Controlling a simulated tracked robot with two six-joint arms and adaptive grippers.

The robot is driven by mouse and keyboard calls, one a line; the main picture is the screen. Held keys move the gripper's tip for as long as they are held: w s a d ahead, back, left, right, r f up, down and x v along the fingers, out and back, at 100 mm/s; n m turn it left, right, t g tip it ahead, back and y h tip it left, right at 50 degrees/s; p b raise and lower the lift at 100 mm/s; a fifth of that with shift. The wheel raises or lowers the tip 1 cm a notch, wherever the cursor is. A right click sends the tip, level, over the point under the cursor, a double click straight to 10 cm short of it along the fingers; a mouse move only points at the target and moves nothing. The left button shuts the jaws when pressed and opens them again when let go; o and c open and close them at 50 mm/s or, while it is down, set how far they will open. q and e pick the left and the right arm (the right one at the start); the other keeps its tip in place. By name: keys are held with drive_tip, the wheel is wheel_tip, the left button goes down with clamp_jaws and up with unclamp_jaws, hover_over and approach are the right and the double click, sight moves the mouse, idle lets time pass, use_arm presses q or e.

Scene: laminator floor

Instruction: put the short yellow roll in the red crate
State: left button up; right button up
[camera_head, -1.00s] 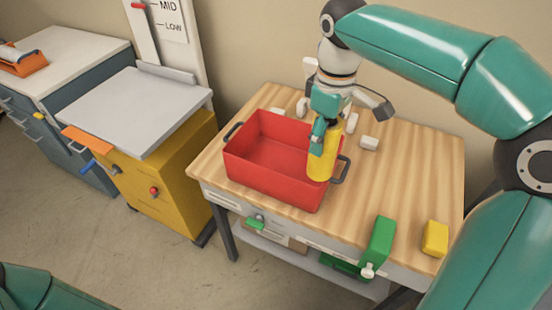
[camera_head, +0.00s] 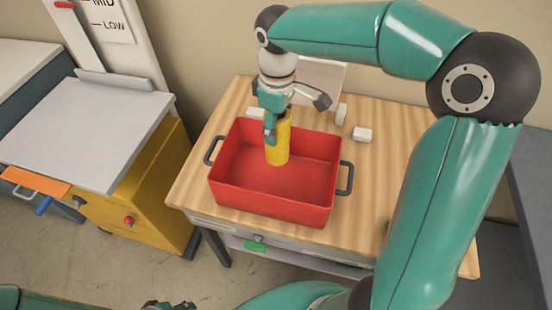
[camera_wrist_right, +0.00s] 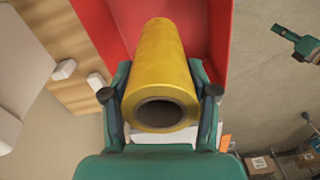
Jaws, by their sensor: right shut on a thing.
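The short yellow roll (camera_head: 282,146) is upright in my right gripper (camera_head: 272,128), which is shut on it from above. In the head view its lower end shows against the inside of the red crate (camera_head: 268,197), near the back wall. I cannot tell if it touches the crate floor. The right wrist view shows the roll (camera_wrist_right: 160,62) end-on between both fingers, with red crate walls (camera_wrist_right: 217,35) around its far end. Part of my left gripper (camera_head: 168,306) shows at the bottom edge of the head view; its fingers are unclear.
A yellow cabinet (camera_head: 165,185) with a grey top stands to the left. Table room is free right of the crate, partly hidden by my right arm.

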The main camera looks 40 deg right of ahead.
sight(277, 159)
wheel_tip(277, 159, down, 12)
drive_tip(key=shift+f+p, duration=0.1)
drive_tip(key=shift+p, duration=0.2)
drive_tip(key=shift+f, duration=0.15)
drive_tip(key=o, duration=1.4)
wheel_tip(277, 159, up, 12)
drive_tip(key=shift+r, duration=0.15)
